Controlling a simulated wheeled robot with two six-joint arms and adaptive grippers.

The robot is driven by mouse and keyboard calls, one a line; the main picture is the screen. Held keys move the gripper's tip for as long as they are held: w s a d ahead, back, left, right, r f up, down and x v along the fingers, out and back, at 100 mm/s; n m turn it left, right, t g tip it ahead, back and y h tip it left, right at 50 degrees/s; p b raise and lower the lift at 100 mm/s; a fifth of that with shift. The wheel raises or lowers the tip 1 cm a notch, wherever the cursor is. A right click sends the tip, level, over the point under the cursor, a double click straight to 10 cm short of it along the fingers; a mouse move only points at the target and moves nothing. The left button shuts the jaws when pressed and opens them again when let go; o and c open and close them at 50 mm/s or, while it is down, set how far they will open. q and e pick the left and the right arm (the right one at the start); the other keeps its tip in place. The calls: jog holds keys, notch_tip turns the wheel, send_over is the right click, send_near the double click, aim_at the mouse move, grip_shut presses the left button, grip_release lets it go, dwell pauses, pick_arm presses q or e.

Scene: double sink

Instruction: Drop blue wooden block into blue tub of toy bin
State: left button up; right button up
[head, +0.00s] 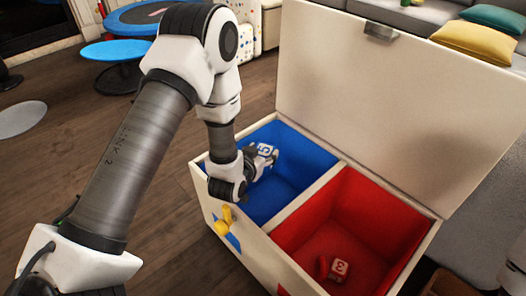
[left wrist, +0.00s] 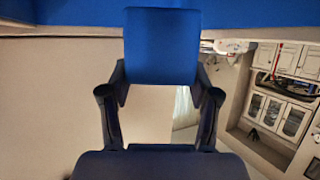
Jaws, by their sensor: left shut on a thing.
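The toy bin has its lid raised at the back and two tubs, a blue tub (head: 311,160) at left and a red tub (head: 377,213) at right. My left gripper (head: 260,161) reaches into the mouth of the blue tub near its front left side. It is shut on the blue wooden block (head: 265,150), which shows a pale face with a 5 on it. In the left wrist view the block (left wrist: 162,45) is a plain blue face between the two dark fingers. Its height above the tub floor is hard to tell. My right gripper is not in view.
Red toy blocks (head: 339,267) lie in the red tub. The upright lid (head: 385,95) closes off the back. A blue round table (head: 140,17) and stool (head: 115,52) stand behind left.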

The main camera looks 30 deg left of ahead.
aim_at(262, 153)
pick_arm(q)
jog(key=shift+f, duration=0.15)
jog(key=o, duration=1.3)
jog(key=shift+c, duration=0.2)
notch_tip(262, 153, up, 10)
jog(key=shift+s+f, duration=0.1)
